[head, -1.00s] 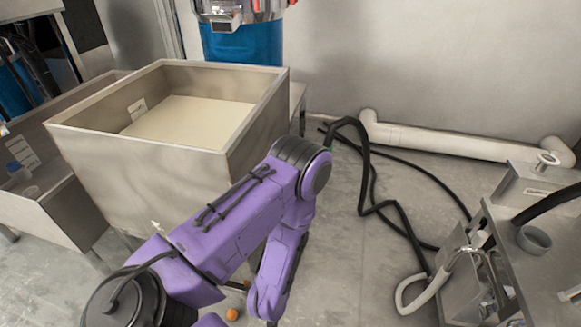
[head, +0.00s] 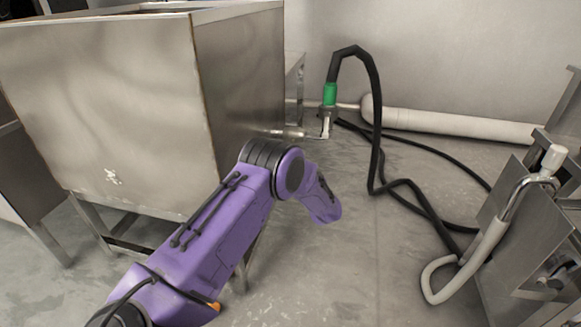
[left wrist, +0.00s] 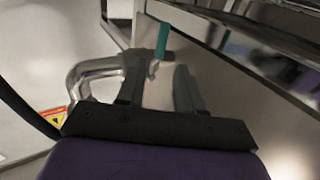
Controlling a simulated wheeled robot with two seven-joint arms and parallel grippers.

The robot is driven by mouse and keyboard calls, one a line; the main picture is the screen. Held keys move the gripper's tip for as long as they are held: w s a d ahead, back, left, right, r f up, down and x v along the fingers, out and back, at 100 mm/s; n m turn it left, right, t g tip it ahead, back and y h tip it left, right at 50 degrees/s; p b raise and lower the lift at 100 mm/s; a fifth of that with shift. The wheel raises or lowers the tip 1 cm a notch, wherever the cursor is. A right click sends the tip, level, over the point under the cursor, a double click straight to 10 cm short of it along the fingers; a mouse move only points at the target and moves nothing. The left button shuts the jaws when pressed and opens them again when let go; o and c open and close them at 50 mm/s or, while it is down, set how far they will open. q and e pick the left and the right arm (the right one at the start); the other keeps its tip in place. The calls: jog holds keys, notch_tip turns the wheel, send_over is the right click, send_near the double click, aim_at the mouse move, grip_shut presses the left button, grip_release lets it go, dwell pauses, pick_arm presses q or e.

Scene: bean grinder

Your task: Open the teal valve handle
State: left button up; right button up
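The teal valve handle (left wrist: 162,40) shows in the left wrist view as a short upright teal bar, just past my left fingertips. My left gripper (left wrist: 159,75) is open, its two dark fingers apart with nothing clearly held between them. A shiny curved metal pipe (left wrist: 88,72) is beside the left finger; whether they touch I cannot tell. In the head view my purple left arm reaches up beside the metal bin (head: 115,110), but its gripper cannot be made out. I cannot make out the teal handle there. My right gripper is in neither view.
A black hose with a green fitting (head: 330,94) stands right of the bin and trails over the floor. A white pipe (head: 455,125) runs along the wall. Metal equipment with a pale curved hose (head: 465,265) stands at the right. Some floor between is clear.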

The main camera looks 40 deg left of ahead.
pick_arm(q)
jog(key=b+x, duration=0.1)
jog(key=x, duration=0.3)
jog(key=b+x, duration=0.2)
jog(key=x, duration=0.1)
jog(key=shift+w+a+f+b, duration=0.15)
jog(key=shift+a+f+b, duration=0.1)
jog(key=shift+a+b, duration=0.1)
jog(key=shift+w+a+r, duration=0.15)
jog(key=shift+a, duration=0.1)
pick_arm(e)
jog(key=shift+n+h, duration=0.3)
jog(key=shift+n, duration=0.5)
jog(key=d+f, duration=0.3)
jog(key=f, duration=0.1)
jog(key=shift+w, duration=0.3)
pick_arm(q)
grip_shut()
